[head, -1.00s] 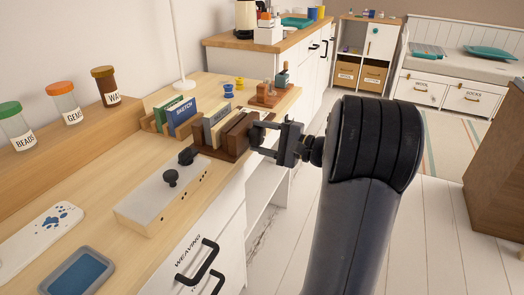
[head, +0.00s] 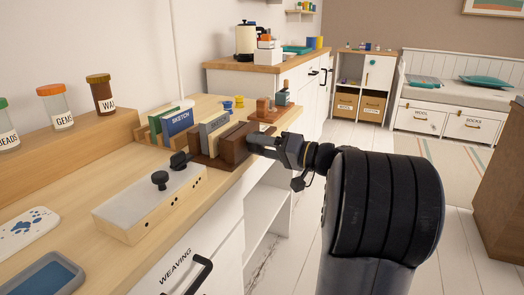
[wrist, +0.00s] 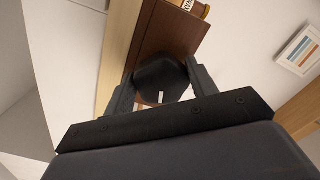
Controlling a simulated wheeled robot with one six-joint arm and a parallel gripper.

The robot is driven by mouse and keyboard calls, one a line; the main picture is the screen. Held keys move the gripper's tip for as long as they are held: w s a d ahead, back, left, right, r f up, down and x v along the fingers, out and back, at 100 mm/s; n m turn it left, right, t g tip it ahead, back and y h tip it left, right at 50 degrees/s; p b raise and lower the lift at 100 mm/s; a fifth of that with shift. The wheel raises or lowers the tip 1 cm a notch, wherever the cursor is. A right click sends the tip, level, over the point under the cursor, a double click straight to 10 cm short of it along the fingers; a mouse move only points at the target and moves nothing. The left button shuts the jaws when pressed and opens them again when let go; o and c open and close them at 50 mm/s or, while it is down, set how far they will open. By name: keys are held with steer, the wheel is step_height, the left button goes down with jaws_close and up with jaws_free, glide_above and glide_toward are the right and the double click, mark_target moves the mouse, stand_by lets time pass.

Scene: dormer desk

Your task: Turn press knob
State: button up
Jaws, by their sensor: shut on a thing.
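The press (head: 238,143), a set of upright brown and grey blocks on a dark wooden base, stands near the right edge of the desk. Its round black knob (wrist: 160,76), with a white mark on its face, shows in the wrist view against the brown wood. My gripper (wrist: 158,84) is shut on the knob, with one finger on each side. In the head view my gripper (head: 262,144) reaches the right end of the press from the right, and the knob is hidden behind the fingers.
A pale box (head: 150,205) with a black knob on top sits in front of the press. A book holder (head: 172,125) is behind it. Lidded jars (head: 103,95) line a raised ledge at the left. The floor right of the desk is clear.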

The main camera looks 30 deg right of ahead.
steer(key=shift+d+f+n, duration=0.1)
steer(key=shift+f+n, duration=0.05)
steer(key=shift+n, duration=2.05)
steer(key=o, duration=1)
steer(key=p+v, duration=0.3)
steer(key=v, duration=0.7)
steer(key=shift+s+d, duration=0.3)
